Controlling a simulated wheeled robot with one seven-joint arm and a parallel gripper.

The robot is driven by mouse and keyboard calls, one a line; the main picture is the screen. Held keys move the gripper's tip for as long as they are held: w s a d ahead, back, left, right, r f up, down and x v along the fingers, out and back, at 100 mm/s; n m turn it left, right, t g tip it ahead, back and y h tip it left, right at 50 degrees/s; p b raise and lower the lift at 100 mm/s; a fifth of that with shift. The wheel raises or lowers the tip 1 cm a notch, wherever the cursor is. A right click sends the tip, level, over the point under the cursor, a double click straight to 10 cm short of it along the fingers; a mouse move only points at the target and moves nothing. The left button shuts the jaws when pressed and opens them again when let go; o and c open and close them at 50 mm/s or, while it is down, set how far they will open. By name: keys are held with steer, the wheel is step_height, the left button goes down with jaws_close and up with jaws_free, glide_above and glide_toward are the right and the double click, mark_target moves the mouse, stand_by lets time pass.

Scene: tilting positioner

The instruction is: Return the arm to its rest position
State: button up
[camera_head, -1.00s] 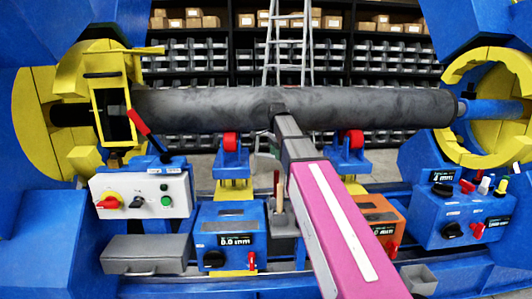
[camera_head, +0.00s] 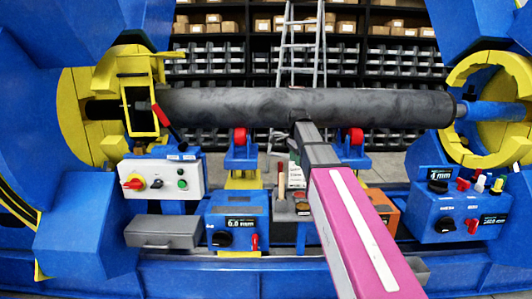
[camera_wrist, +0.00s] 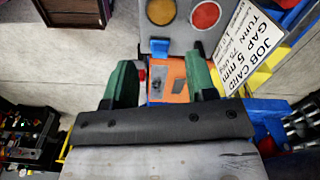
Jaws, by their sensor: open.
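My magenta arm (camera_head: 365,230) reaches forward from the lower right toward the long dark grey pipe (camera_head: 240,106) in the head view. Its far end overlaps the pipe in the picture; I cannot tell how far apart they are. In the wrist view my gripper (camera_wrist: 163,85) has two green fingers spread wide with nothing held between them. Beyond the gap is an orange box (camera_wrist: 170,88). In the head view the gripper is mostly hidden behind the arm.
The pipe spans a left yellow ring (camera_head: 85,135) and a right yellow ring (camera_head: 500,150). A white control panel (camera_head: 160,179), blue meter boxes (camera_head: 238,218) and a grey drawer (camera_head: 163,232) stand below. A job card (camera_wrist: 240,45) shows in the wrist view. A ladder and shelves stand behind.

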steer(key=s+d+f+n, duration=0.2)
steer(key=s+f+n, duration=0.3)
steer(key=f, duration=0.6)
steer(key=s+d+f+n, duration=0.2)
steer(key=s+f+n, duration=0.2)
steer(key=s+f, duration=0.6)
steer(key=s+d+f+n, duration=0.2)
steer(key=s+f+n, duration=0.3)
steer(key=f, duration=0.7)
steer(key=s, duration=0.2)
steer(key=shift+s+n, duration=0.3)
steer(key=shift+s, duration=0.05)
